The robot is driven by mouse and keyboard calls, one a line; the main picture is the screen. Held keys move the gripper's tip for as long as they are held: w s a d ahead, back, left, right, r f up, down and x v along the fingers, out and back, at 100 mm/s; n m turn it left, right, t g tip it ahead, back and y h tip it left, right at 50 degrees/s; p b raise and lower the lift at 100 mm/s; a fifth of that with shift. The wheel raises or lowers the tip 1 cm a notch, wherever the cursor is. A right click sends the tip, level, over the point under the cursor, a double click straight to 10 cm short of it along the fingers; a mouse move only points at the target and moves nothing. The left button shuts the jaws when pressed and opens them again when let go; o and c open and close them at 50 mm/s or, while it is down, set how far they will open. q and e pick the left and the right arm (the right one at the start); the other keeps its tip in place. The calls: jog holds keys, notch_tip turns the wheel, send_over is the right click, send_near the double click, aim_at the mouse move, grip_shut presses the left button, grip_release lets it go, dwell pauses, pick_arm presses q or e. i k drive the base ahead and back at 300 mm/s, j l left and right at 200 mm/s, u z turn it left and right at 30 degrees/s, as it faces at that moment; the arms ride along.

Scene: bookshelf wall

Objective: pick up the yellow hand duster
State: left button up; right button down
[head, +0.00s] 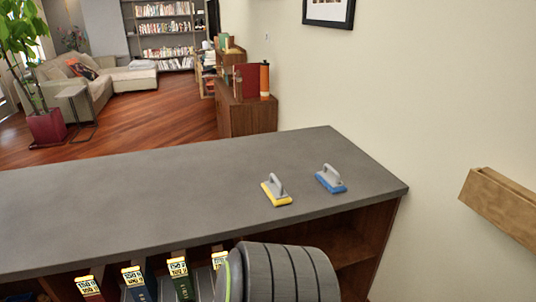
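The yellow hand duster (276,194) has a yellow base and a grey upright handle. It rests on the grey top of the low bookshelf (130,205), towards the right end, with its handle up. Nothing covers it. Neither of my grippers is in view, so their distance from the duster cannot be told.
A similar blue hand duster (331,180) stands just right of the yellow one, with a small gap. The shelf top left of them is bare. Several books (180,280) stand in the shelf below the front edge. A wall and wooden ledge (500,200) are at the right.

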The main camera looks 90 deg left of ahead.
aim_at(273, 188)
jog(key=u, duration=2.7)
jog(key=i+l, duration=0.15)
jog(key=l, duration=0.2)
jog(key=i+l+u, duration=0.1)
jog(key=l, duration=0.3)
jog(key=i+l+u, duration=0.1)
jog(key=l, duration=0.25)
jog(key=i+l, duration=0.2)
jog(key=l, duration=0.2)
